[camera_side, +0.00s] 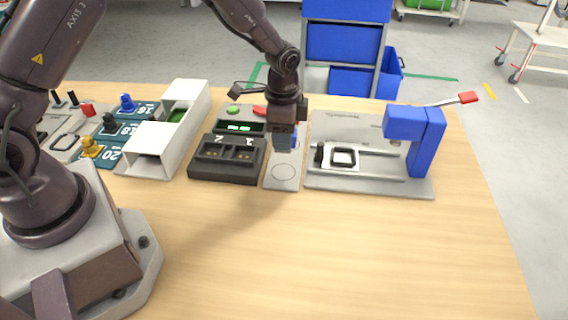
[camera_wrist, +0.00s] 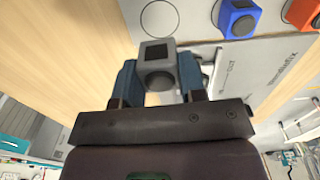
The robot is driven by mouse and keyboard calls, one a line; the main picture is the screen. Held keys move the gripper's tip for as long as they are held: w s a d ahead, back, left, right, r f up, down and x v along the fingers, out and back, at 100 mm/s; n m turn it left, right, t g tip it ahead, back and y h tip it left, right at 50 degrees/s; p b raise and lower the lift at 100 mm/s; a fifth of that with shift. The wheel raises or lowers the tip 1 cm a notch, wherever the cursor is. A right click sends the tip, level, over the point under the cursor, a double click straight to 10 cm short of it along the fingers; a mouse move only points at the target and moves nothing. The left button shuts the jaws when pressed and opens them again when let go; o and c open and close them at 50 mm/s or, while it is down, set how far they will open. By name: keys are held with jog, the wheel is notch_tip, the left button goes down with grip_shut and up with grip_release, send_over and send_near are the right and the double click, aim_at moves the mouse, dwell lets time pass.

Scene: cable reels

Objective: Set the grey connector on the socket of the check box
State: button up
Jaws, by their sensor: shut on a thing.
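My gripper (camera_side: 284,145) has blue fingers and hangs over the pale strip with a circle outline, just right of the dark box. In the wrist view, the fingers (camera_wrist: 157,82) are shut on the grey connector (camera_wrist: 157,60), a small block with a dark square recess in its face. In the side view I cannot make out the connector apart from the fingers. The check box (camera_side: 227,158) is the dark box with two sockets marked 2 and 1 and a small green display (camera_side: 238,127) behind. I do not see it clearly in the wrist view.
The pale strip (camera_side: 283,184) bears a blue part (camera_wrist: 238,18) and an orange part (camera_wrist: 302,12). A grey fixture with a blue clamp (camera_side: 425,135) stands right. A white bin (camera_side: 150,138) and coloured connectors on numbered pads (camera_side: 122,127) stand left. The front table is clear.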

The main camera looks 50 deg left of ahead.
jog(key=shift+a+r, duration=0.1)
jog(key=shift+a, duration=0.05)
jog(key=s+a, duration=0.1)
jog(key=a, duration=0.2)
jog(key=s+a+r+n, duration=0.1)
jog(key=a, duration=0.2)
jog(key=s+a+r+n, duration=0.1)
jog(key=a, duration=0.1)
jog(key=shift+s+a, duration=0.15)
jog(key=shift+a, duration=0.25)
jog(key=shift+s+a+f+m, duration=0.4)
jog(key=shift+s+a+f, duration=0.4)
jog(key=shift+s, duration=0.5)
jog(key=shift+s+a+f+m, duration=0.4)
jog(key=shift+s+a+f, duration=0.2)
jog(key=shift+s+f, duration=0.55)
jog(key=shift+s+a+f+m, duration=0.4)
jog(key=shift+s+a+f, duration=0.3)
jog(key=shift+s, duration=0.8)
jog(key=shift+f, duration=0.1)
